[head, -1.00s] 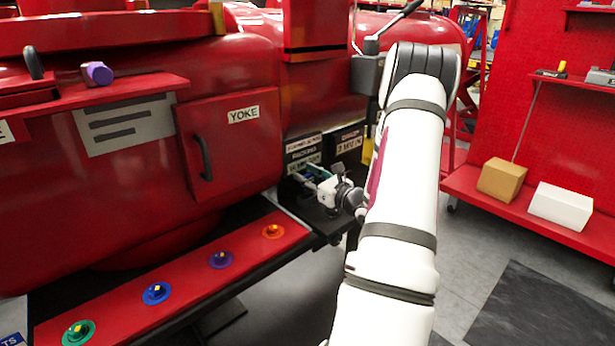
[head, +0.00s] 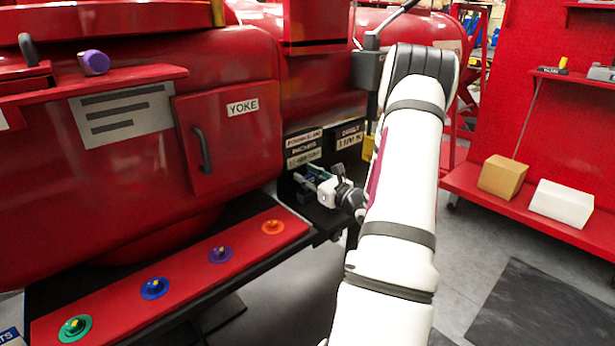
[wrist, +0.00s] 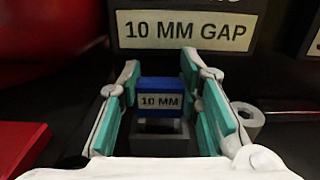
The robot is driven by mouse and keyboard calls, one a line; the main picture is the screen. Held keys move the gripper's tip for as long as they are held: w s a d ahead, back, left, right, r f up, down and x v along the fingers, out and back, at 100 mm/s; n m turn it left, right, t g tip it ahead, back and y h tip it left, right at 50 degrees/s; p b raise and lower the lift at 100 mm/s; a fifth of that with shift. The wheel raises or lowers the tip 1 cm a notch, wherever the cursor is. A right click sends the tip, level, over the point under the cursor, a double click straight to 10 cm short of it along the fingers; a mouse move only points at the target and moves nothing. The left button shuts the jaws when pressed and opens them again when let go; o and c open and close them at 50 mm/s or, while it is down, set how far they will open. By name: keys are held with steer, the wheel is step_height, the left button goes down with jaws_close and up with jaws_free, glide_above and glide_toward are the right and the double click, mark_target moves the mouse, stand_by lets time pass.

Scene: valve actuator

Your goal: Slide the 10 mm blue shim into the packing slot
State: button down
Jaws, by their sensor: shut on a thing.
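The blue shim (wrist: 161,84), with a "10 MM" label and a grey part below it, sits between the teal pads of my gripper (wrist: 162,66) in the wrist view. My gripper is shut on it. Ahead of it is a dark panel with a "10 MM GAP" label (wrist: 187,31). The slot opening is not clear; the shim and fingers cover that area. In the head view my gripper (head: 314,181) is low at the dark packing station, under the packing sign (head: 304,148). The shim is too small there to make out clearly.
A red ledge with coloured knobs (head: 220,254) runs to the left of my gripper. The red yoke door (head: 228,140) is above left. A grey ring-ended part (wrist: 248,120) lies right of the fingers. A second labelled panel (head: 348,140) stands to the right.

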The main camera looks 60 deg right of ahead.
steer(key=shift+f, duration=0.35)
steer(key=c, duration=1.1)
jaws_free()
steer(key=shift+s, duration=0.1)
steer(key=v, duration=1.1)
steer(key=shift+s+f, duration=0.1)
steer(key=shift+s, duration=0.3)
